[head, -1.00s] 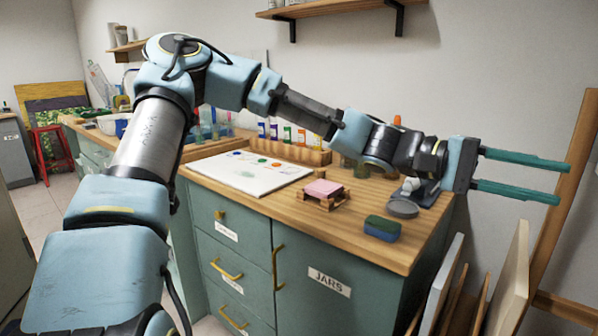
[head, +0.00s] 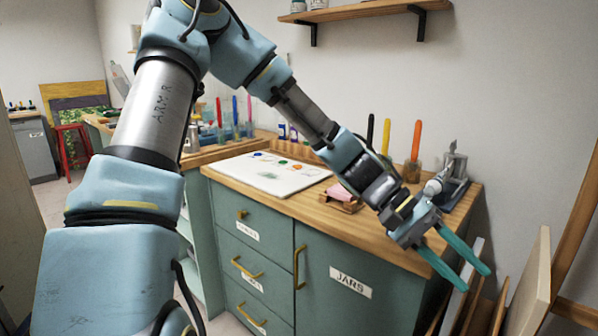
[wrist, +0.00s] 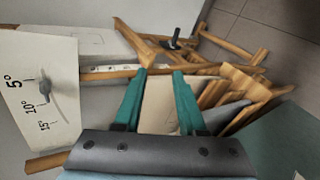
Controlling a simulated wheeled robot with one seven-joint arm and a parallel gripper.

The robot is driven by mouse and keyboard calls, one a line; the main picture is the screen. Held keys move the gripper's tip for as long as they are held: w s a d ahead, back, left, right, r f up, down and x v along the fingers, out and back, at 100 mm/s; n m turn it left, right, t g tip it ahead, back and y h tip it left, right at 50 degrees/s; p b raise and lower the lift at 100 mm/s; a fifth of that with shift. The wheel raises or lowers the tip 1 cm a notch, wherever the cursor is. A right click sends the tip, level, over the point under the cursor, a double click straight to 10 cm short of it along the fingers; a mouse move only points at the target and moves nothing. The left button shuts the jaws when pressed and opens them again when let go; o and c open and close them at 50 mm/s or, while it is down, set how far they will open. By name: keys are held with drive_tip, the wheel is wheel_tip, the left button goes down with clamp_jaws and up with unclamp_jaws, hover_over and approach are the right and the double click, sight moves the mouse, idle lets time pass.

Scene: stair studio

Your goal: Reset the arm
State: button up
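My gripper (head: 464,262) has two green fingers, spread apart with nothing between them. In the head view it points down and right, in front of the right end of the wooden counter (head: 385,230). In the wrist view the open fingers (wrist: 158,85) point toward boards and wooden frames leaning near the floor. My arm reaches across the counter and hides part of its top. A pink block (head: 343,192) on a small wooden stand is partly behind the arm.
A white palette board (head: 268,174) with paint spots lies on the counter. Jars with tool handles (head: 413,155) and a grey metal device (head: 452,175) stand at the back right. Canvases (head: 525,285) lean at the lower right. A shelf (head: 365,14) hangs on the wall above.

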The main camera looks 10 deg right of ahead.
drive_tip(key=w+a+f+n+t+y+p, duration=0.1)
drive_tip(key=w+a+f+t+y, duration=0.15)
drive_tip(key=w+a, duration=0.5)
drive_tip(key=w+a+f+n+t+y+p, duration=0.1)
drive_tip(key=w+a+f+n+t+y, duration=0.25)
drive_tip(key=a, duration=0.75)
drive_tip(key=w+a+r+n+t+p, duration=0.1)
drive_tip(key=w+a+r+t, duration=0.1)
drive_tip(key=a, duration=0.9)
drive_tip(key=w+a+r+n+t+y+p, duration=0.1)
drive_tip(key=w+a+r, duration=0.3)
drive_tip(key=a, duration=0.6)
drive_tip(key=shift+w+a+r+t, duration=0.3)
drive_tip(key=shift+w+a+t, duration=0.1)
drive_tip(key=shift+t, duration=0.5)
